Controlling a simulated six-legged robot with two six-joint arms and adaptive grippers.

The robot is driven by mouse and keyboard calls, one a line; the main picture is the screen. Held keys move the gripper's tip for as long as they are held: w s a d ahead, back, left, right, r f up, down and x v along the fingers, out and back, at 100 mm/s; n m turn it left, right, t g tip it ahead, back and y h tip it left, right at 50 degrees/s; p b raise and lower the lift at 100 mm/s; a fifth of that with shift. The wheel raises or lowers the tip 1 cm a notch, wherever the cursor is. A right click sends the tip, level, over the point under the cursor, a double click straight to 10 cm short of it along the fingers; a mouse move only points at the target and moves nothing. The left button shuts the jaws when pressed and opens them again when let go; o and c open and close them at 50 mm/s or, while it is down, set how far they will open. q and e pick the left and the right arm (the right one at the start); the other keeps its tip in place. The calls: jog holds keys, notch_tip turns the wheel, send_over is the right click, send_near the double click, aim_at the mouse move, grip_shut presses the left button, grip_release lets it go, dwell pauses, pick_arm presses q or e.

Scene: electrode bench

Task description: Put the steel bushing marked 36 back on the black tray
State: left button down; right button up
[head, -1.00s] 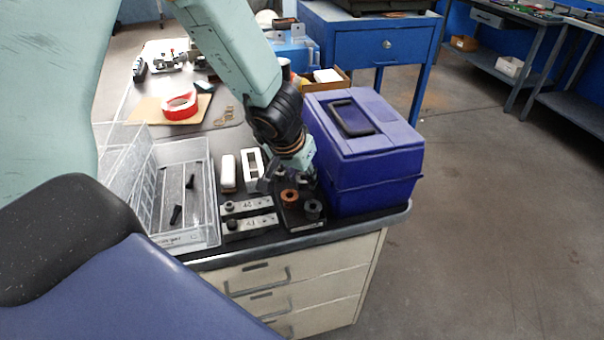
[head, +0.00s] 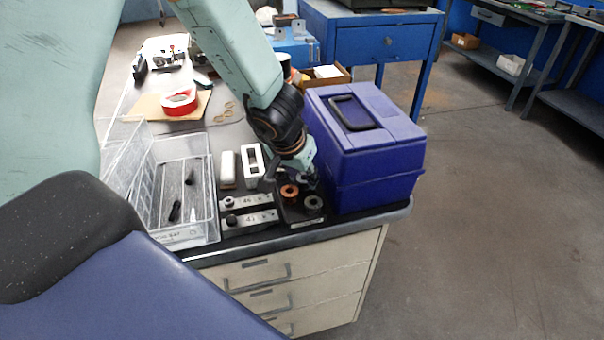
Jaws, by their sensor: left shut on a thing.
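The black tray (head: 291,213) lies at the front right corner of the bench. A copper-coloured bushing (head: 289,191) stands on it, with a dark grey bushing (head: 314,203) nearer the front right. My left gripper (head: 303,180) points down over the back of the tray, just behind these two. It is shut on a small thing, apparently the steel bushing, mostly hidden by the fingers. I cannot read a 36 on it, nor tell whether it touches the tray. My right gripper is not in view.
A blue toolbox (head: 366,150) stands close to the right of the tray. Two marked metal plates (head: 262,217) with dark knobs lie to its left. Further left is a clear bin (head: 184,236) holding dark parts. White blocks (head: 228,170) stand behind the plates.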

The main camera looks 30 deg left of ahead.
pick_arm(q)
jog(key=shift+f, duration=0.3)
jog(key=c, duration=0.8)
grip_release()
jog(key=shift+c, duration=0.2)
jog(key=v, duration=1.2)
jog(key=shift+r, duration=0.1)
notch_tip(320, 180, up, 5)
jog(key=p, duration=0.6)
jog(key=shift+p, duration=0.35)
